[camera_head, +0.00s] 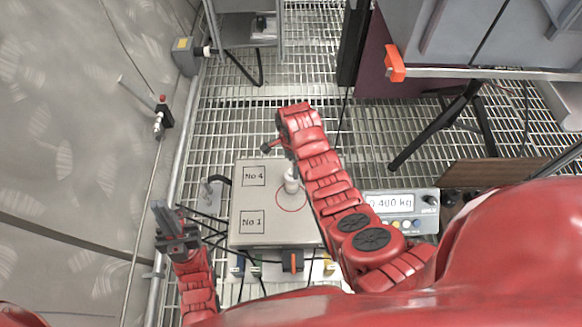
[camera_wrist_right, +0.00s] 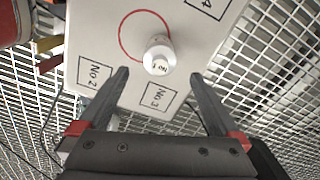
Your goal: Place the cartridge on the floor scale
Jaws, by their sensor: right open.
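The cartridge (camera_head: 291,184) is a small white cylinder standing upright on the pale top plate of the floor scale (camera_head: 240,200). In the head view my right arm hides most of that gripper. My left gripper (camera_head: 172,225) is left of the scale; its opening is unclear.
A display (camera_head: 390,203) right of the scale reads about 0.4 kg; the middle digits are unclear. Squares labelled No 1 to No 4 surround the circle. Cables and a small fitting (camera_head: 210,190) lie left of the scale. Grated floor (camera_head: 240,115) is open behind it.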

